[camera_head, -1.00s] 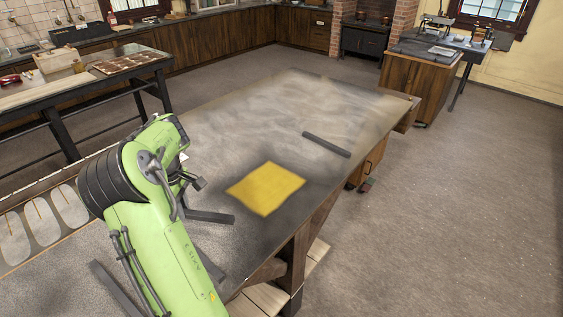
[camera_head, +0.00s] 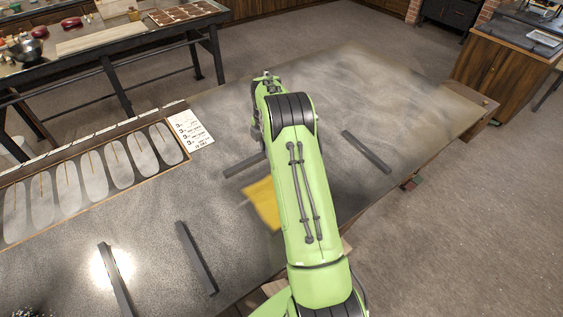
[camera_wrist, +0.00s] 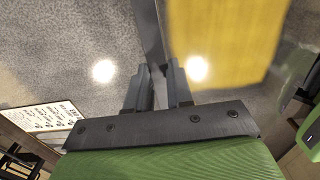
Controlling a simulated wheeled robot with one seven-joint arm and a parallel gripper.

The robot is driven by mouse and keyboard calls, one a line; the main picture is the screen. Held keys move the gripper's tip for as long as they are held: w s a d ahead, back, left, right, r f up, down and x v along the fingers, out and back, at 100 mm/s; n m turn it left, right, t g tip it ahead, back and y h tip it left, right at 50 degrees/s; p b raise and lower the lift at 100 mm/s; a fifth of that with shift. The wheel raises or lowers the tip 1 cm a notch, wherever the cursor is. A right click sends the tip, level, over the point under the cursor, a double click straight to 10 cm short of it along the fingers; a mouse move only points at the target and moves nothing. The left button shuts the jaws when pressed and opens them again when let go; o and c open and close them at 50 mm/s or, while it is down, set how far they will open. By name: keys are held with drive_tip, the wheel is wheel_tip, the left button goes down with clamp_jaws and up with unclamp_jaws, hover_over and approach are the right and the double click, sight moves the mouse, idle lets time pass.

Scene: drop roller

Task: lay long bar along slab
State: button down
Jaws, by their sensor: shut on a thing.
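The yellow slab (camera_head: 262,203) lies flat on the worktable, its right part hidden behind my arm in the head view. It also shows in the wrist view (camera_wrist: 225,45), at upper right. A dark bar (camera_head: 244,166) shows just beyond the slab's far left corner, its right end hidden by my arm. In the wrist view my gripper (camera_wrist: 157,88) is shut on a dark bar (camera_wrist: 149,35), which runs upward beside the slab's left edge. Whether it touches the slab or table I cannot tell. My gripper is hidden in the head view.
Another dark bar (camera_head: 366,151) lies right of my arm. Two more dark bars (camera_head: 197,258) (camera_head: 115,281) lie at the near left. The far tabletop is clear.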

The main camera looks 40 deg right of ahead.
sight(268, 170)
wheel_tip(268, 170, down, 7)
drive_tip(key=shift+w+f, duration=0.1)
drive_tip(key=shift+w, duration=0.05)
drive_tip(key=shift+f, duration=0.15)
drive_tip(key=c, duration=1)
unclamp_jaws()
